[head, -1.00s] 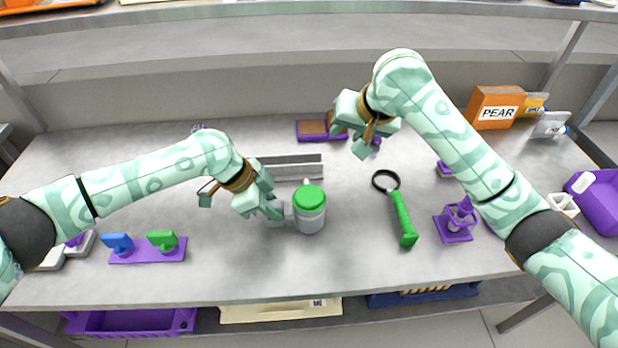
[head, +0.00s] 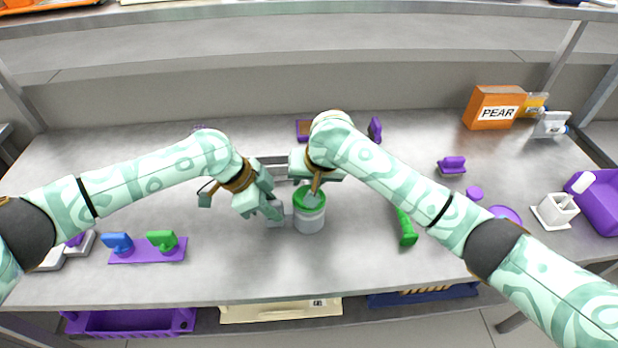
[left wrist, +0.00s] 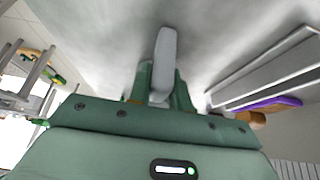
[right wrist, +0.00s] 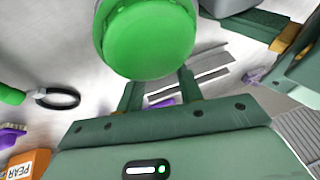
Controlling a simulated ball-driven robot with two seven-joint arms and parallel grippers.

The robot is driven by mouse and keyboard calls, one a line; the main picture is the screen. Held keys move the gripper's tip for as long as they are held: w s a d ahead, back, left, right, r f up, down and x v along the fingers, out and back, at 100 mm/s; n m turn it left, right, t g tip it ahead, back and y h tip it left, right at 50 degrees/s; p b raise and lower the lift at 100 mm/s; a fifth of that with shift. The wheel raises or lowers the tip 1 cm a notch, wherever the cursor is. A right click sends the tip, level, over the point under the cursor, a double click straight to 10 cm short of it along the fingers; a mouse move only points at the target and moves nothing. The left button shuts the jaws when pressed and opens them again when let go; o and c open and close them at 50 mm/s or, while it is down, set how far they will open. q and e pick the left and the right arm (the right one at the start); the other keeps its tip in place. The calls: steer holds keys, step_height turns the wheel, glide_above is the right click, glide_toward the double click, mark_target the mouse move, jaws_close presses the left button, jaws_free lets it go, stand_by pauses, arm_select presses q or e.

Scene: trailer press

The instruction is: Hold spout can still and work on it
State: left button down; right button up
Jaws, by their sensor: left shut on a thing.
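The spout can (head: 309,223) is a light grey can with a green lid (head: 308,200), standing upright on the table. My left gripper (head: 277,210) is shut on the can's grey handle at its left side; the handle shows between the fingers in the left wrist view (left wrist: 165,60). My right gripper (head: 314,188) is at the lid from above and behind, partly covering it. In the right wrist view the green lid (right wrist: 147,38) fills the space before the fingers, which stand apart. Whether they touch the lid I cannot tell. The spout is hidden.
A green-handled magnifier (head: 405,228) lies right of the can, partly under my right arm. A grey channel (head: 270,160) lies behind the can. A purple plate with blue and green knobs (head: 148,252) is at left. An orange PEAR box (head: 495,108) stands back right. The front middle is clear.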

steer(key=shift+f, duration=0.1)
jaws_close()
steer(key=m, duration=0.2)
steer(key=d+m+h, duration=0.2)
steer(key=m, duration=0.1)
steer(key=shift+s+d+m, duration=0.1)
steer(key=shift+s+m, duration=0.2)
steer(key=shift+s, duration=0.1)
steer(key=shift+w+r+m+t+h, duration=0.1)
steer(key=shift+r+m+t+h, duration=0.3)
steer(key=shift+m, duration=0.3)
steer(key=shift+s+d+f+m+g, duration=0.3)
steer(key=shift+s+d+f+m, duration=0.1)
steer(key=shift+d, duration=0.15)
